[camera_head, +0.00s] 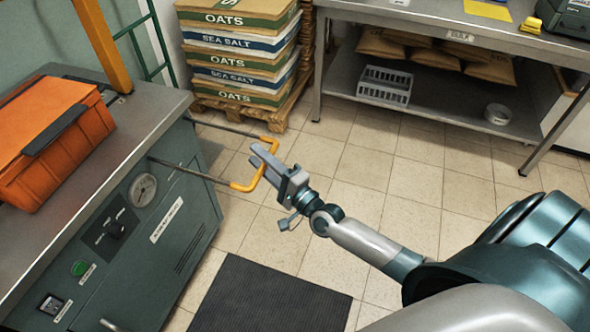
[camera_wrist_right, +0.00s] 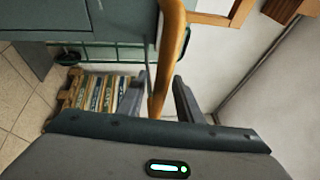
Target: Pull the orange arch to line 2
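The orange arch (camera_head: 240,187) is a U-shaped pull handle on two dark rods that stick out of the front of the green-grey machine (camera_head: 150,230). My right gripper (camera_head: 262,158) is at the arch's crossbar. In the right wrist view, the orange bar (camera_wrist_right: 158,88) runs between the two fingers of my right gripper (camera_wrist_right: 163,88). A gap shows between the bar and the right-hand finger, so the fingers look open around it. Line markings on the rods are too small to make out. My left gripper is not in view.
An orange box (camera_head: 60,150) sits on the machine top, near a tall orange post (camera_head: 103,45). Stacked sacks (camera_head: 240,55) on a pallet stand behind the arch. A steel bench (camera_head: 440,15) is at the back. A dark mat (camera_head: 265,300) lies in front; the tiled floor between is clear.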

